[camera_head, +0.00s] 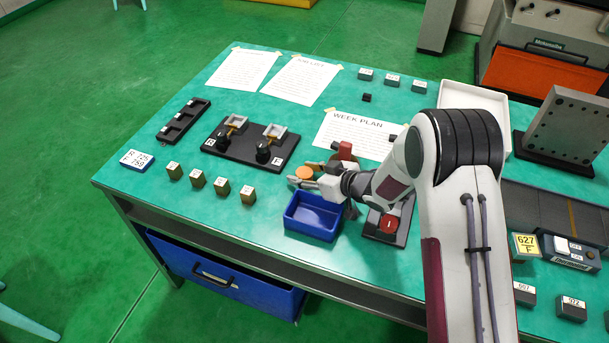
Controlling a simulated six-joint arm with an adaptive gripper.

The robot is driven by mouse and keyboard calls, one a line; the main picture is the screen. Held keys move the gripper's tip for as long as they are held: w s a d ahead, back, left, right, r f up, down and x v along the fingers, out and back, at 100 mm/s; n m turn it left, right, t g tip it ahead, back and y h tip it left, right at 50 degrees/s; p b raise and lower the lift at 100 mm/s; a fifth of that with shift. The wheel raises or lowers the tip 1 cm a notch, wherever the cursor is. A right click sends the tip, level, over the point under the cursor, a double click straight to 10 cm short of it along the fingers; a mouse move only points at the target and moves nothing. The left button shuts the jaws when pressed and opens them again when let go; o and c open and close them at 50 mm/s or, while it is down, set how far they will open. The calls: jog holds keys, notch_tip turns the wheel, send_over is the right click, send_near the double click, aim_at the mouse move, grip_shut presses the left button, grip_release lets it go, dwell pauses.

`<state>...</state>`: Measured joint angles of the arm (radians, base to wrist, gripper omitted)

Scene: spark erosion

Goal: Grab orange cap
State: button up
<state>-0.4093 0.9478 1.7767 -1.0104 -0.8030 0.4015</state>
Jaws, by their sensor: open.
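The orange cap (304,172) is a small round disc on the green table, just behind the blue bin. My gripper (300,183) reaches in from the right with its fingers pointing left, close to the cap. The fingers are open and look empty. In this view they lie just in front of the cap and overlap its near side. I cannot tell whether they touch it or how high they are above the table.
The open blue bin (312,216) stands just in front of my gripper. A red part (344,152) is close behind it, and a red round piece on a dark base (388,224) lies under my arm. A black fixture (250,143) and several small blocks stand to the left.

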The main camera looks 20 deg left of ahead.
aim_at(304, 172)
dwell(0.3)
jog(key=c, duration=0.7)
jog(key=shift+r, duration=0.1)
jog(key=shift+c, duration=0.3)
jog(key=shift+r, duration=4.95)
